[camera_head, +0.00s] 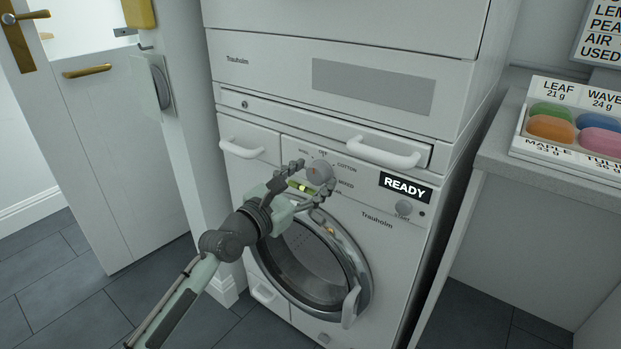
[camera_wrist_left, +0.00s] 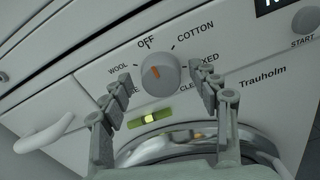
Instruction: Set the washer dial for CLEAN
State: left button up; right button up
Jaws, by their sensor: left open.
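The washer dial (camera_head: 319,172) is a round grey knob on the white washer's control panel. In the left wrist view the dial (camera_wrist_left: 161,74) has an orange mark pointing up toward OFF. WOOL and COTTON are readable around it. MIXED and the CLEAN label (camera_wrist_left: 186,107) are partly hidden by a finger, as is a label at lower left. My left gripper (camera_head: 309,179) is open in front of the panel, one finger on each side of the dial. I cannot tell whether the fingers touch it. My right gripper is not in view.
The round washer door (camera_head: 358,283) is below the dial. A READY display (camera_head: 405,187) and START button (camera_head: 403,208) are to its right. White handles (camera_head: 384,153) stick out nearby. A counter (camera_head: 500,150) with a tray of coloured pieces (camera_head: 530,135) stands at right.

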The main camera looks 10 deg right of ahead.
pick_arm(q)
jog(key=shift+c, duration=0.7)
jog(key=c, duration=1)
